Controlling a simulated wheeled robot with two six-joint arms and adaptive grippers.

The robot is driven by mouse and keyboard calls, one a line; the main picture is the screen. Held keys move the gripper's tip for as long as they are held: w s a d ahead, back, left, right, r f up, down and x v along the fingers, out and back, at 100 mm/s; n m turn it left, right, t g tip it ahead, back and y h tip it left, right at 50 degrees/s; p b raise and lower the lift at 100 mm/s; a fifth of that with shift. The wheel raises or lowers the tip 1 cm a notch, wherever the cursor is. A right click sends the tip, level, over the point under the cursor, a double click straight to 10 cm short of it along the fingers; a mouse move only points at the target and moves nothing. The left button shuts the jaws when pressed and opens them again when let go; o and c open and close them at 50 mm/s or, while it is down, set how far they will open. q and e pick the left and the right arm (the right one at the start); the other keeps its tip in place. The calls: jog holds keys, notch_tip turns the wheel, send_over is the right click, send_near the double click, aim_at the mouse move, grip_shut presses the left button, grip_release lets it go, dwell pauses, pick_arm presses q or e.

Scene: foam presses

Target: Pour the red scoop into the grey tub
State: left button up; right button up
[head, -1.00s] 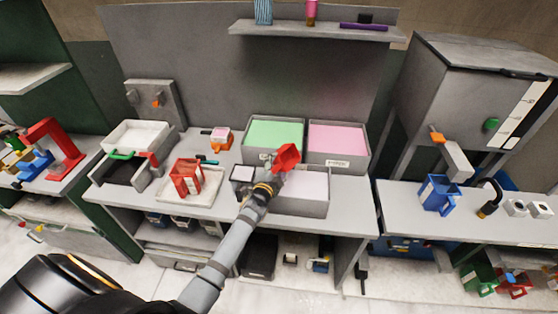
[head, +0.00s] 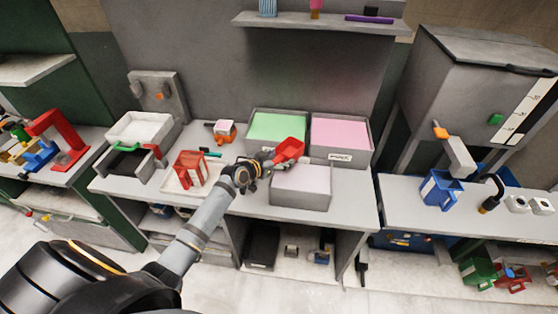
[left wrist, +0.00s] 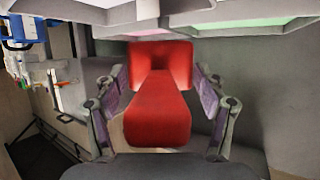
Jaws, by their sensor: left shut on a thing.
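The red scoop (head: 289,150) is held in the air in the head view, near where the grey tubs meet. My left gripper (head: 268,160) is shut on its handle. In the left wrist view the scoop (left wrist: 158,112) lies between the two fingers (left wrist: 160,105). What it holds cannot be seen. Three grey tubs stand on the bench: a front one (head: 298,201) with pale lilac fill, one behind with green fill (head: 277,127), and one with pink fill (head: 341,132). Which is the task's tub I cannot tell. My right gripper is not in view.
A red open holder (head: 190,168) stands on a white tray, left of my wrist. A whitish tray (head: 138,128) is farther left. A shelf (head: 320,23) hangs above the tubs. A blue container (head: 440,188) stands on the right bench.

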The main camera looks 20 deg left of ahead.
aim_at(279, 157)
pick_arm(q)
jog(key=shift+r, duration=0.1)
jog(key=shift+r+p, duration=1.2)
jog(key=shift+r, duration=0.3)
jog(key=shift+f, duration=0.1)
